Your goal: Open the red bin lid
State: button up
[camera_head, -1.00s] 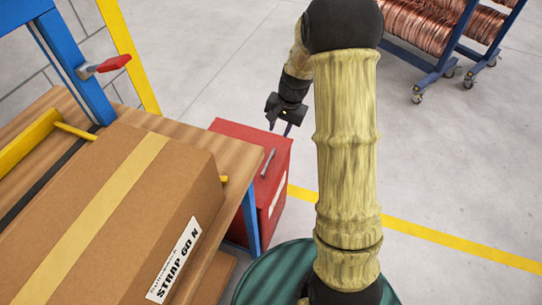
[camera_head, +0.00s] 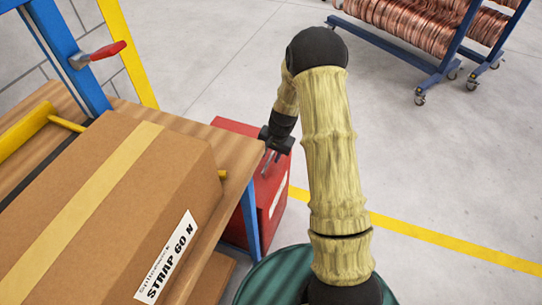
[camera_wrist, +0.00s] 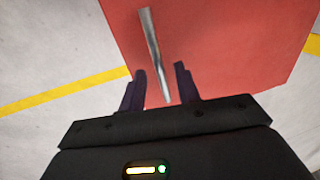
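The red bin (camera_head: 272,197) stands on the floor beside the wooden bench, with its lid (camera_head: 232,126) down. A grey metal bar handle lies along the lid; in the wrist view the handle (camera_wrist: 151,45) runs from the top of the picture down between my fingers. The red lid (camera_wrist: 225,45) fills the upper right of that view. My gripper (camera_head: 269,165) is over the lid at the handle. In the wrist view my gripper (camera_wrist: 160,76) is open, one finger on each side of the handle's near end. I cannot tell whether the fingers touch it.
A cardboard box (camera_head: 110,200) sits on the wooden bench (camera_head: 236,160), whose blue leg (camera_head: 250,222) stands close to the bin. A green round drum top (camera_head: 275,280) is in front. Copper coils on a blue rack (camera_head: 440,70) stand at the back right. The floor right of the bin is clear.

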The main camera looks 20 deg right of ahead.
jog(key=shift+a+f, duration=0.1)
jog(key=shift+c, duration=0.4)
grip_shut()
